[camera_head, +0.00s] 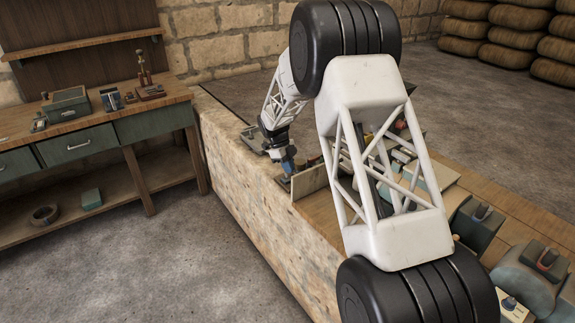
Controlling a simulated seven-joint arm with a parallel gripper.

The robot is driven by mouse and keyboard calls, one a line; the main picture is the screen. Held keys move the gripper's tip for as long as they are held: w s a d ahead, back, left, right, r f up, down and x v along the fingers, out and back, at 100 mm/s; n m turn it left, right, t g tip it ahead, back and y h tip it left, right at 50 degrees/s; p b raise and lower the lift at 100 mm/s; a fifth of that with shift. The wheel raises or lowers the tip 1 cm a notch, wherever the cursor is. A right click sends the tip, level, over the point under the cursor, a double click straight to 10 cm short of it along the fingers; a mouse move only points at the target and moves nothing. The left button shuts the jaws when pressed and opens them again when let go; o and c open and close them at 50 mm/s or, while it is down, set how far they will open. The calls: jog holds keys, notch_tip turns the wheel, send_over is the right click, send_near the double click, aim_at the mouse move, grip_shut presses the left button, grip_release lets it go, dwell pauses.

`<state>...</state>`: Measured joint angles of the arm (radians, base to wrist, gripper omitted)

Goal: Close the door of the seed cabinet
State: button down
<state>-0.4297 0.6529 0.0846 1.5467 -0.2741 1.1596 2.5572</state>
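A pale upright panel (309,180) stands at the left edge of the stone-sided counter, partly behind my arm. It may be the seed cabinet's door standing open, but I cannot tell for sure. Behind my arm's lattice link are light-coloured boxes or compartments (402,155), perhaps part of the cabinet; my arm hides much of them. My gripper (287,180) is small in the view, at the counter's left edge just left of the panel. A blue part shows at its wrist. I cannot tell whether it touches the panel, or whether its fingers are open or shut.
The stone-sided counter (255,210) runs from the middle to the lower right. Grey-green devices (475,224) stand on its right part. A workbench (65,127) with drawers and tools is at the left. Stacked sacks (510,35) lie at the back right. The floor between bench and counter is clear.

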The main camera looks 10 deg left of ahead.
aim_at(296, 176)
jog(key=s+d, duration=0.1)
jog(key=s+d+n, duration=0.1)
jog(key=s, duration=0.1)
jog(key=s+d+n+t, duration=0.1)
jog(key=s, duration=0.1)
jog(key=shift+s+d+f, duration=0.1)
jog(key=shift+s+d, duration=0.05)
jog(key=shift+d, duration=0.25)
jog(key=s+d+n+t+y, duration=0.1)
jog(key=s+d+n+t, duration=0.2)
jog(key=d+n, duration=0.9)
jog(key=shift+d+n+t, duration=0.3)
jog(key=shift+d+t, duration=0.3)
jog(key=shift+d, duration=3.1)
jog(key=shift+s, duration=0.1)
